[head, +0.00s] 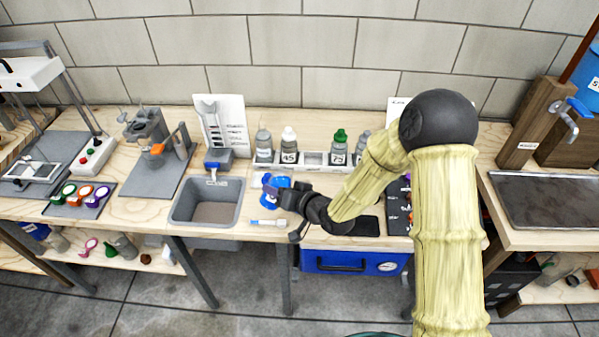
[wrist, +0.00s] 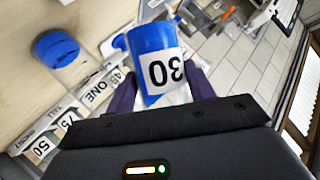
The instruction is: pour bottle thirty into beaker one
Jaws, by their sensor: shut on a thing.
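My gripper (wrist: 165,88) is shut on bottle thirty (wrist: 152,58), which has a label reading 30 that appears upside down in the wrist view. The bottle shows blue above and whitish below, and it looks tilted; I cannot tell whether anything flows out. A round blue thing (wrist: 56,48), likely beaker one with blue contents, stands on the bench to the left, apart from the bottle in that view. A tag reading ONE (wrist: 97,97) lies near it. In the head view my gripper (head: 276,188) is over the bench right of the sink, and blue (head: 270,200) shows beside and below it.
A grey sink (head: 207,202) lies to the left. Behind, a white rack (head: 313,159) holds several bottles, including one marked 45 (head: 289,147) and a green-capped one (head: 338,147). A blue drawer (head: 352,262) is below the bench.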

